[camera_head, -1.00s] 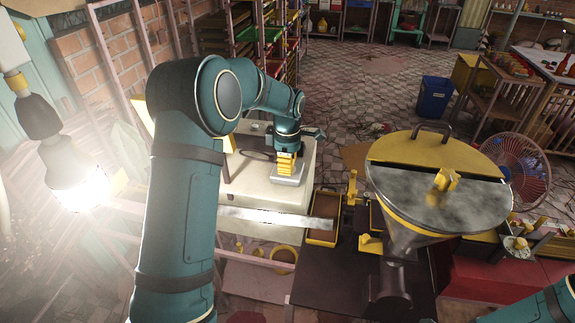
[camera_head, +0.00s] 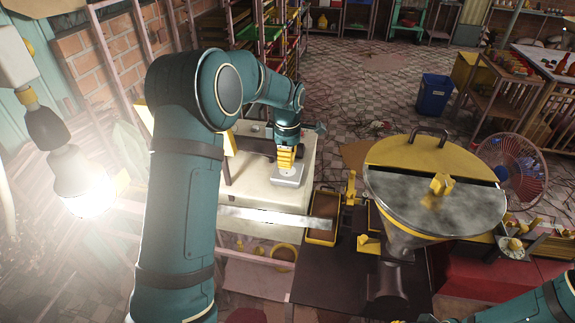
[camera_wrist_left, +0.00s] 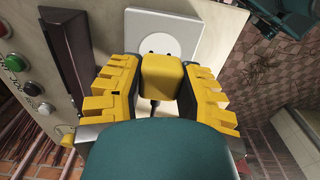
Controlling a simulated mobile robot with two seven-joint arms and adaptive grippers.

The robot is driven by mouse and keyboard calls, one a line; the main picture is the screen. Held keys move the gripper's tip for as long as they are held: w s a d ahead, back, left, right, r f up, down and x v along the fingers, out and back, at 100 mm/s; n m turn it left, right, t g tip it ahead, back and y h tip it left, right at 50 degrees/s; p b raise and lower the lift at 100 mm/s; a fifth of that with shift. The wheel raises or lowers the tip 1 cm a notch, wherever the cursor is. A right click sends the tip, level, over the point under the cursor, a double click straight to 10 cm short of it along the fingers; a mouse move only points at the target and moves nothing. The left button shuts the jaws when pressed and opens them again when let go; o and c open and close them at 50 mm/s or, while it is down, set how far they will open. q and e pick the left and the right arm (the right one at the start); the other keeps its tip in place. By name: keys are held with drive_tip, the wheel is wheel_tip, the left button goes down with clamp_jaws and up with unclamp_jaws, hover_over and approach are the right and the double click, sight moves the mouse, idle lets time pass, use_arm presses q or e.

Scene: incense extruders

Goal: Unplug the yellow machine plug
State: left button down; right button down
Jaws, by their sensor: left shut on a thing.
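My left gripper (camera_head: 287,160) has yellow fingers and is just above the white socket plate (camera_head: 288,177) on top of the cream machine cabinet. In the left wrist view its fingers (camera_wrist_left: 160,85) are shut on the yellow plug (camera_wrist_left: 161,76), one on each side. A dark cord runs from the plug towards my gripper. The socket (camera_wrist_left: 163,32) shows behind the plug with two dark holes visible, so the plug appears out of it. The exact gap is hard to judge. My right gripper is not in view; only part of that arm shows at lower right.
A panel with coloured buttons (camera_wrist_left: 38,88) and a dark upright bar (camera_wrist_left: 75,50) stand left of the gripper in the wrist view. A large steel and yellow hopper (camera_head: 433,190) stands right of the cabinet. A lit bulb (camera_head: 80,178) hangs at left.

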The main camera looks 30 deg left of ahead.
use_arm(q)
drive_tip(key=shift+r+p, duration=0.8)
drive_tip(key=shift+r, duration=0.6)
